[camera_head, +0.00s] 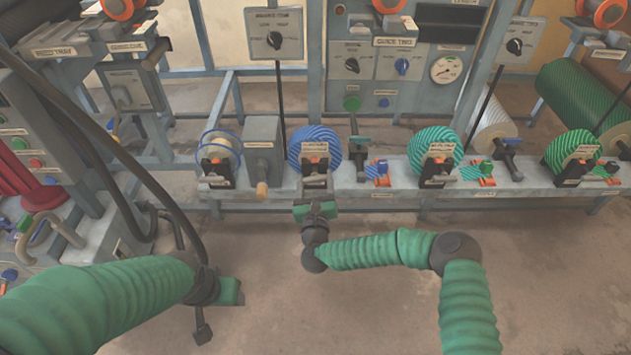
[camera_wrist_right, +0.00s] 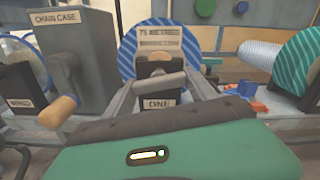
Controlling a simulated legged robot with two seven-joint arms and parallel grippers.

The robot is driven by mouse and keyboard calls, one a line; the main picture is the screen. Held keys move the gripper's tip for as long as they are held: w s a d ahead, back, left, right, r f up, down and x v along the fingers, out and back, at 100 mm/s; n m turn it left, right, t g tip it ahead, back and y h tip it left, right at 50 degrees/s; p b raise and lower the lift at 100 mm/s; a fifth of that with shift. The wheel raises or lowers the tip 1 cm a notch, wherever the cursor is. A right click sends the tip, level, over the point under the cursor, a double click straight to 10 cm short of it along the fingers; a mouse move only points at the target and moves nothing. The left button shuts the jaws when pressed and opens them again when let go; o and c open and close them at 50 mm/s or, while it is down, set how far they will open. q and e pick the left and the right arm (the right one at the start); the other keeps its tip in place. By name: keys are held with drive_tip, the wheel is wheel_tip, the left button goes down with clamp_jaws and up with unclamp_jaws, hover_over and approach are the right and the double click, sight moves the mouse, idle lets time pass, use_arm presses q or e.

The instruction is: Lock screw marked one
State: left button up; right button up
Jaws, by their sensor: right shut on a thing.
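The screw marked ONE (camera_wrist_right: 160,82) has a grey bar handle in the right wrist view. It sits on a dark block below a blue-striped disc (camera_wrist_right: 128,52), with its ONE label (camera_wrist_right: 158,103) under the bar. My right gripper (camera_head: 316,188) reaches the front of this station in the head view. In the right wrist view its fingers (camera_wrist_right: 160,88) lie at both sides of the bar, shut on the handle. The exact finger contact is partly hidden. My left gripper (camera_head: 231,292) hangs low over the floor at the left, away from the bench; its jaw opening is unclear.
A grey box labelled CHAIN CASE (camera_wrist_right: 78,55) with a wooden knob (camera_wrist_right: 57,112) stands close left of the screw. A blue-handled valve with orange parts (camera_head: 377,170) is to the right. Black hoses (camera_head: 130,150) hang at the left. The floor in front is clear.

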drive_tip(key=shift+s+f+m, duration=0.1)
drive_tip(key=shift+f+m, duration=0.35)
drive_tip(key=shift+m, duration=0.75)
drive_tip(key=shift+a+r+b, duration=0.1)
drive_tip(key=shift+b, duration=0.2)
drive_tip(key=o, duration=1.2)
drive_tip(key=shift+o, duration=0.8)
drive_tip(key=shift+r, duration=0.15)
